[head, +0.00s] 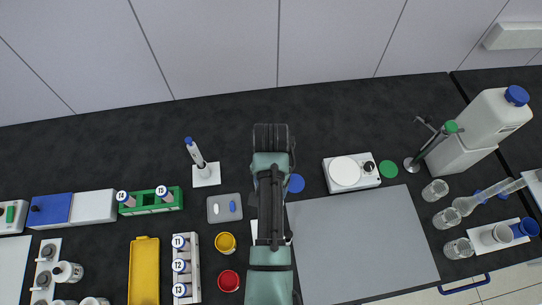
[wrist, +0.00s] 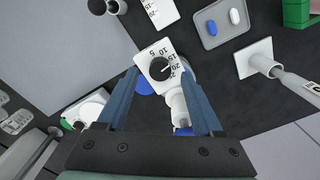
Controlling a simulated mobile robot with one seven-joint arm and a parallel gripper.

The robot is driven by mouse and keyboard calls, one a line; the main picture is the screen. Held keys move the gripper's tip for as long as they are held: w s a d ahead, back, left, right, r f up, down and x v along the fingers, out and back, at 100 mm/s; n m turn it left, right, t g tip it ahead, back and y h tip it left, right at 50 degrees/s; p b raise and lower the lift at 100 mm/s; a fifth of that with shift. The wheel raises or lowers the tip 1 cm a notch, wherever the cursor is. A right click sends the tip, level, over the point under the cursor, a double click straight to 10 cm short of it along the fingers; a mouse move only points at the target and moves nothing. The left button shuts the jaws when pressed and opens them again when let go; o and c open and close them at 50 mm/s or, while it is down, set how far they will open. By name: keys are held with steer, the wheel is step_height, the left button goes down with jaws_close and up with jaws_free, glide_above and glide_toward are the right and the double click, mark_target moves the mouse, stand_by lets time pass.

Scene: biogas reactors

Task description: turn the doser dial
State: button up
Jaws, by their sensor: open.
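The doser dial (wrist: 158,68) is a round black knob on a white plate marked with numbers from 5 to 25, seen in the wrist view. A light pointer mark on it points roughly toward the 15–20 side. The white doser body (wrist: 176,103) with blue parts lies behind the plate, partly covered by a finger. My gripper (wrist: 160,76) is open, its two blue fingers to the left and right of the dial, with nothing held. I cannot tell if either finger touches it. In the head view my arm hides the dial and fingertips.
A blue disc (head: 296,183) lies beside my arm. A grey tray with pills (head: 213,217) and an upright pen-like tool (head: 197,152) stand left. A white stirrer-like box (head: 366,171) stands right. The grey mat (head: 360,245) is clear.

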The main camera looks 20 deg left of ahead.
steer(key=shift+w+f, duration=0.1)
steer(key=shift+f, duration=1.1)
steer(key=shift+c, duration=0.3)
jaws_close()
